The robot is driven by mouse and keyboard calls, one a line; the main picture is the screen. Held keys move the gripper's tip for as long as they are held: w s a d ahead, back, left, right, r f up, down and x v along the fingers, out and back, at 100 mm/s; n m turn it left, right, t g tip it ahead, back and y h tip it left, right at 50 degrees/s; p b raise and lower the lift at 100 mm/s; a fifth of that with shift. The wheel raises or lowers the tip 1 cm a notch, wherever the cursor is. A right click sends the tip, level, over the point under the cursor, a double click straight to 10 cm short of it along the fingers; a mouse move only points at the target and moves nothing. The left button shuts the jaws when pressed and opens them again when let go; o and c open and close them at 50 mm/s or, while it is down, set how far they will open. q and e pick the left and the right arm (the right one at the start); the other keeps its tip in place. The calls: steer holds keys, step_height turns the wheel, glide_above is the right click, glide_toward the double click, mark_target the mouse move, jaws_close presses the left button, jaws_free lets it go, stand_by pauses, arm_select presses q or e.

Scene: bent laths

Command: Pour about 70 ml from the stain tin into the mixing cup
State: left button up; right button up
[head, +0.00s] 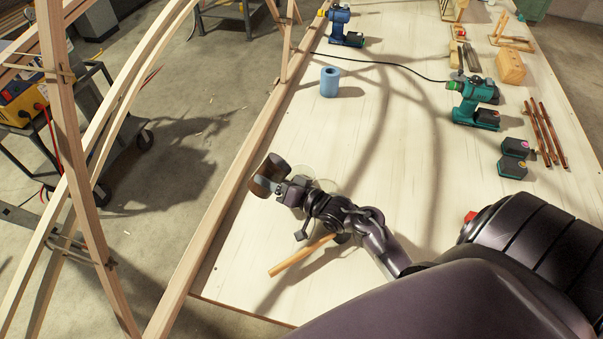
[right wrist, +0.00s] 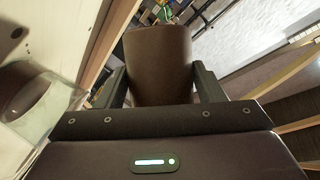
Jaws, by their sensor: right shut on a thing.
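The stain tin (head: 270,170) is a brown cylinder, tilted in the head view near the bench's left edge. My right gripper (head: 278,184) is shut on it and holds it above the bench. In the right wrist view the tin (right wrist: 158,65) sits between the two dark fingers. A clear round vessel, seemingly the mixing cup (head: 303,170), shows behind my right gripper in the head view, mostly hidden by it. A clear vessel also shows at the left of the right wrist view (right wrist: 30,100). My left gripper is not in view.
A wooden stick (head: 300,255) lies under my right wrist. A blue roll (head: 330,82), a green drill (head: 474,100), black batteries (head: 514,158) and reddish rods (head: 546,133) stand or lie farther off. Bent laths (head: 95,140) rise along the left. The bench middle is clear.

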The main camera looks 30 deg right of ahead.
steer(key=shift+r+p, duration=0.35)
steer(key=shift+r, duration=0.05)
steer(key=shift+r+n+h+p, duration=0.3)
steer(key=shift+r+n+p, duration=0.35)
steer(key=shift+p, duration=0.45)
steer(key=shift+a+f+n+g+h, duration=0.25)
steer(key=shift+a+f+n, duration=0.1)
steer(key=shift+f, duration=0.15)
steer(key=shift+a+f+n+g+h, duration=0.15)
steer(key=shift+a+f+n+g, duration=0.15)
steer(key=shift+f, duration=0.15)
steer(key=shift+a+r+n+h+p, duration=0.25)
steer(key=shift+n+p, duration=0.25)
steer(key=shift+p, duration=0.45)
steer(key=shift+w+a+f+n+g+h, duration=0.15)
steer(key=shift+a+f+n+g+h, duration=0.2)
steer(key=shift+f+n+h, duration=0.25)
steer(key=shift+a+f+n+h, duration=0.1)
steer(key=shift+a+n+h, duration=0.15)
steer(key=shift+n+h, duration=0.4)
steer(key=shift+w+y, duration=0.15)
steer(key=shift+y, duration=0.15)
